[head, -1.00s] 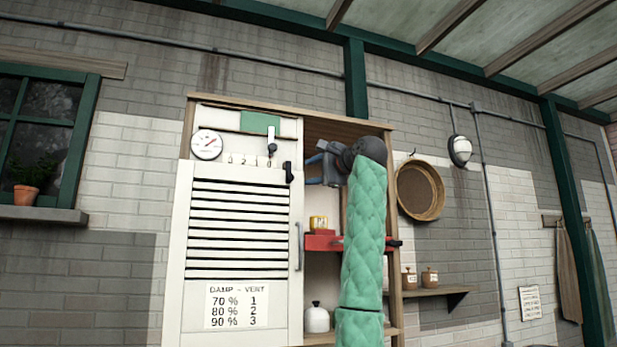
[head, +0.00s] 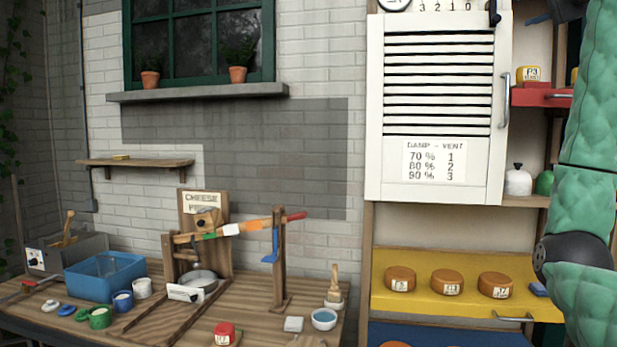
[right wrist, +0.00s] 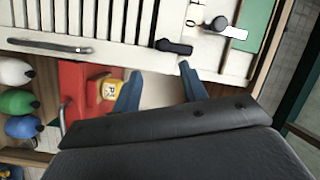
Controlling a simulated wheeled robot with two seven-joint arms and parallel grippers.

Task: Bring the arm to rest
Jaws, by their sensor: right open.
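My right arm, in a green quilted sleeve, comes down the right edge of the head view. Its gripper (head: 548,14) is only partly in view at the top right, beside the cabinet. In the right wrist view the gripper (right wrist: 157,85) has its two blue fingers apart with nothing between them. The fingertips are near a black knob (right wrist: 174,47) on the white louvred door (head: 440,110); I cannot tell whether they touch it. My left gripper is not in view.
A red shelf (head: 540,96) holds yellow-labelled items. Below, a yellow drawer (head: 440,307) carries several cheeses. A wooden bench at left holds a cheese press (head: 205,240), a blue tub (head: 105,277) and cups.

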